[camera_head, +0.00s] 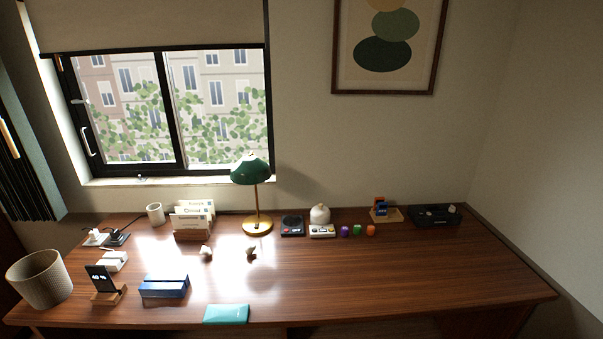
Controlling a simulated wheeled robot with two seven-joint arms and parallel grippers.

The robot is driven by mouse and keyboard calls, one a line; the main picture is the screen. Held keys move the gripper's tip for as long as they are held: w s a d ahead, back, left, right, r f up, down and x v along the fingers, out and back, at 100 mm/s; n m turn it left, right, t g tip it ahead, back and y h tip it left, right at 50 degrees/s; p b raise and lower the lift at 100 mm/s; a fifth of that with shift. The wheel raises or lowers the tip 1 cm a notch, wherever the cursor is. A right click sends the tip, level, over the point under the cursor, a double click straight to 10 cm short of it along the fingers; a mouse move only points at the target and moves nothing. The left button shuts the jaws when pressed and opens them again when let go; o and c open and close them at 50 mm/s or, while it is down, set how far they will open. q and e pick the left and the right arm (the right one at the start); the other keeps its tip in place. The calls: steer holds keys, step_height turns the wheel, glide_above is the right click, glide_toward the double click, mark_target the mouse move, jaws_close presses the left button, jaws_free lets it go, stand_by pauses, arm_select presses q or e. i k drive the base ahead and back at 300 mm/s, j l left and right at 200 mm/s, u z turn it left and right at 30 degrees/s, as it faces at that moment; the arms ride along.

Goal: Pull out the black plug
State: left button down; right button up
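A black plug (117,238) is at the back left of the wooden desk, with a dark cord running up and to the right from it. It appears seated in a small dark outlet piece, but the view is too small to tell the fit. A white plug (96,236) sits just left of it. Neither of my grippers shows in the head view.
A woven basket (40,279), a white block (112,261), a phone stand (106,286) and a blue box (164,287) are nearby. A white cup (155,214), card holder (193,221) and green lamp (251,170) stand behind. The desk's right-front is clear.

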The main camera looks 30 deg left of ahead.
mark_target(115, 235)
steer(key=u, duration=2.2)
steer(key=i+j, duration=0.2)
steer(key=j, duration=0.15)
steer(key=i+j, duration=0.2)
steer(key=j, duration=0.2)
steer(key=i+j, duration=0.15)
steer(key=j, duration=0.2)
steer(key=i+j, duration=0.2)
steer(key=j, duration=0.2)
steer(key=i+j, duration=0.2)
steer(key=j, duration=0.15)
steer(key=i+j, duration=0.2)
steer(key=j, duration=0.2)
